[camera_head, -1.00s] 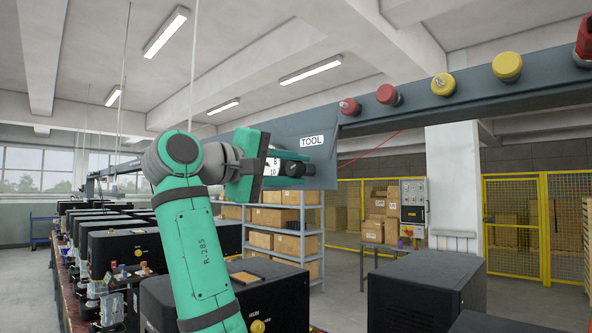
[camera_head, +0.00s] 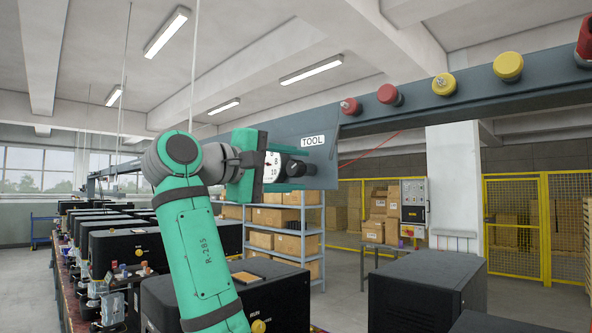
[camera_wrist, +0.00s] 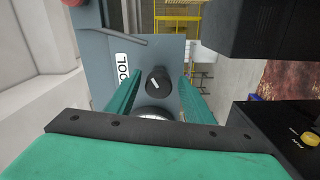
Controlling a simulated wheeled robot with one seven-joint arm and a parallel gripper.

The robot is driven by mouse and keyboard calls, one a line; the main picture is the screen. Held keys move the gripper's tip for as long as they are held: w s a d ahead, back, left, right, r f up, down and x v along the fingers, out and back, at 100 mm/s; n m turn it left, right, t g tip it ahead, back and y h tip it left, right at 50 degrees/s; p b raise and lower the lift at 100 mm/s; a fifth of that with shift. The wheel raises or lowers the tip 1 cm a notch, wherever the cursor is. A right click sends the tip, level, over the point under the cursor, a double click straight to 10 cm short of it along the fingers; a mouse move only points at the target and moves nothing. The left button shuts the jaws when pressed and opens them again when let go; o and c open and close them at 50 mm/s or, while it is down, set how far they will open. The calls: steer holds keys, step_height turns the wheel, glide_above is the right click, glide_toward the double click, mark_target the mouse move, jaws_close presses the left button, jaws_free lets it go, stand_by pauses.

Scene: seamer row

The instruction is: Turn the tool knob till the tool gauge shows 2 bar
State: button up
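The black tool knob (camera_wrist: 157,80) has a pale mark and sits on a grey-blue panel beside the white TOOL label (camera_wrist: 122,72). My gripper (camera_wrist: 161,76) is open, with one green finger on each side of the knob and gaps between. In the head view my gripper (camera_head: 303,169) is at the panel, around the dark knob (camera_head: 293,168). The white tool gauge (camera_head: 272,166) shows 8 and 10, but the arm hides part of it and its reading is not clear. In the wrist view only the gauge's top edge (camera_wrist: 152,111) shows.
The overhead grey beam (camera_head: 420,104) carries red buttons (camera_head: 388,95) and yellow buttons (camera_head: 508,66) to the right of the panel. Black machine boxes (camera_head: 425,290) stand below. Shelves with cartons (camera_head: 290,215) and yellow fencing (camera_head: 515,225) are farther back.

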steer(key=shift+s, duration=0.1)
steer(key=v, duration=1.1)
steer(key=shift+d+r, duration=0.1)
stand_by(0.4)
